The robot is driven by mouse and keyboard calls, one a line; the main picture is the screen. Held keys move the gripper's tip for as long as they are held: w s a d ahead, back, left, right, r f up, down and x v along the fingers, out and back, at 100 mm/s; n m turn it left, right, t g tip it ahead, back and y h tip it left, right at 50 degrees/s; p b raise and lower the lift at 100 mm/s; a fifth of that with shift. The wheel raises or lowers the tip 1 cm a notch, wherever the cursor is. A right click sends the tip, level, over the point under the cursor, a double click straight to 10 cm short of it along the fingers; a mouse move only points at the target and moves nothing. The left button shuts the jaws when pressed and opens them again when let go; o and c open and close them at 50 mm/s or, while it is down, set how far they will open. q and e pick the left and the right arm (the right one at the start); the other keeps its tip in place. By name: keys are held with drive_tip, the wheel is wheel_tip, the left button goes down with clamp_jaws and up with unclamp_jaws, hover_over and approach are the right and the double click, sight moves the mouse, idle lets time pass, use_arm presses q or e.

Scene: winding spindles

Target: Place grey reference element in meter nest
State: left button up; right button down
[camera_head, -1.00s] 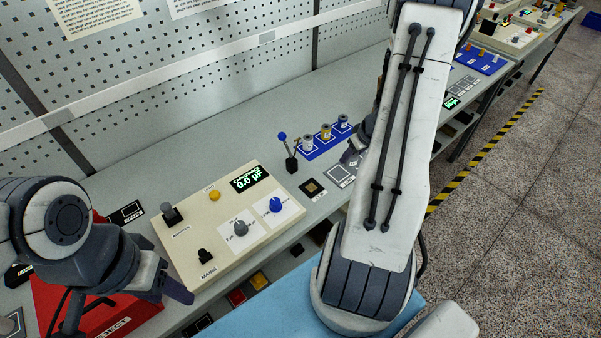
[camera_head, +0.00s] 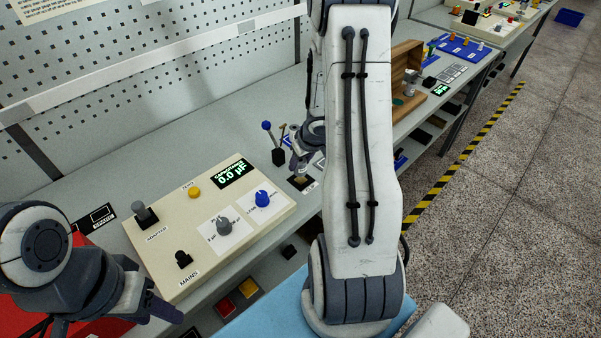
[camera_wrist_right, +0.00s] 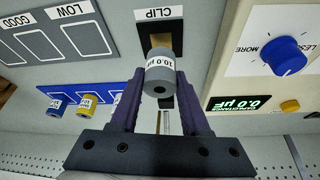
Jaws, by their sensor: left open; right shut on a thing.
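The grey reference element (camera_wrist_right: 160,72), a small cylinder marked 10.0 µF, is between the purple fingers of my right gripper (camera_wrist_right: 152,95) in the right wrist view. The gripper is shut on it. The meter nest (camera_wrist_right: 155,25), a black pad labelled CLIP, lies just beyond the element, which covers part of it; contact cannot be told. In the head view the nest (camera_head: 301,184) is right below my right gripper (camera_head: 302,165). The meter box (camera_head: 205,228) stands beside it and reads 0.0 µF. My left gripper (camera_head: 150,302) is open and empty at the lower left.
A blue tray (camera_wrist_right: 75,92) with a blue-banded and a yellow element shows in the wrist view. Grey plates marked GOOD and LOW (camera_wrist_right: 52,42) lie nearby. A blue-knobbed lever (camera_head: 272,142) stands close behind the nest. The bench (camera_head: 200,135) behind the meter is clear.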

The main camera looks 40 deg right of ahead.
sight(301, 169)
use_arm(q)
drive_tip(key=shift+f+b, duration=0.9)
drive_tip(key=shift+f, duration=0.5)
use_arm(e)
drive_tip(key=shift+f, duration=1.45)
drive_tip(key=shift+f, duration=0.2)
drive_tip(key=shift+c, duration=1.9)
unclamp_jaws()
use_arm(q)
drive_tip(key=shift+f, duration=0.1)
use_arm(e)
drive_tip(key=shift+r, duration=0.1)
